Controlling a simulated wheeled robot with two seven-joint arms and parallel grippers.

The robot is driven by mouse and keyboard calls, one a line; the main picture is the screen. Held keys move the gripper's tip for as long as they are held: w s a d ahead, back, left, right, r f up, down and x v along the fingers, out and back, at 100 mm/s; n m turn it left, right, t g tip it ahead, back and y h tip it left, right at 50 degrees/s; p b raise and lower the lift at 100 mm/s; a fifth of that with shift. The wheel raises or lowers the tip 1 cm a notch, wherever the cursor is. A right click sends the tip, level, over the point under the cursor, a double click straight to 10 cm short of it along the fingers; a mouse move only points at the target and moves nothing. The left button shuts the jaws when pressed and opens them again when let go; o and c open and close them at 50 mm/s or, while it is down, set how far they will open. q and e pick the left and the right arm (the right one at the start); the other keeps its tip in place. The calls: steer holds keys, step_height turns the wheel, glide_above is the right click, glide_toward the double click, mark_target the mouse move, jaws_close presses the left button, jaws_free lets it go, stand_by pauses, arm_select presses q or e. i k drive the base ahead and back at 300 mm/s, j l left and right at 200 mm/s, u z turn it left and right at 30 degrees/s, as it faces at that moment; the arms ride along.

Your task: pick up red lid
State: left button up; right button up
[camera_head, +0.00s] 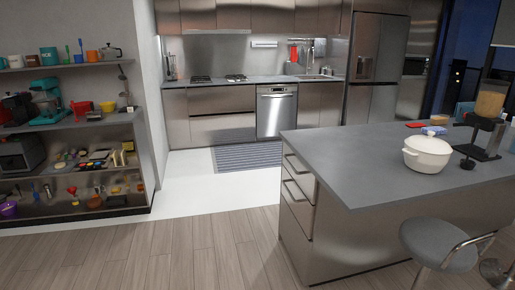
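A small flat red thing (416,125) lies on the far part of the grey kitchen island (360,165), behind a white lidded pot (427,152). It may be the red lid, but it is too small to tell for sure. Other red items show too: a red container (81,107) on the left shelf and a red thing (293,53) by the sink. Neither of my grippers is in view.
A round stool (438,245) stands at the island's near right side. A black stand (484,138) and a wooden block (489,104) are on the island's right. Crowded shelves (70,124) line the left wall. The wood floor between is clear, with a striped runner (247,157) beyond.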

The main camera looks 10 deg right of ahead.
mark_target(438, 119)
steer(key=i+u, duration=0.15)
steer(key=i, duration=4.5)
steer(key=i+l+z, duration=0.1)
steer(key=i+z, duration=0.35)
steer(key=i, duration=0.15)
steer(key=i+j+z, duration=0.1)
steer(key=i+z, duration=0.35)
steer(key=i+j+z, duration=0.45)
steer(key=i, duration=0.2)
steer(key=i+l+z, duration=0.2)
steer(key=z, duration=0.25)
steer(key=i+z, duration=0.6)
steer(key=z, duration=0.25)
steer(key=i+z, duration=0.25)
steer(key=z, duration=0.2)
steer(key=i+j+z, duration=0.2)
steer(key=z, duration=0.2)
steer(key=i+j+z, duration=0.25)
steer(key=z, duration=0.2)
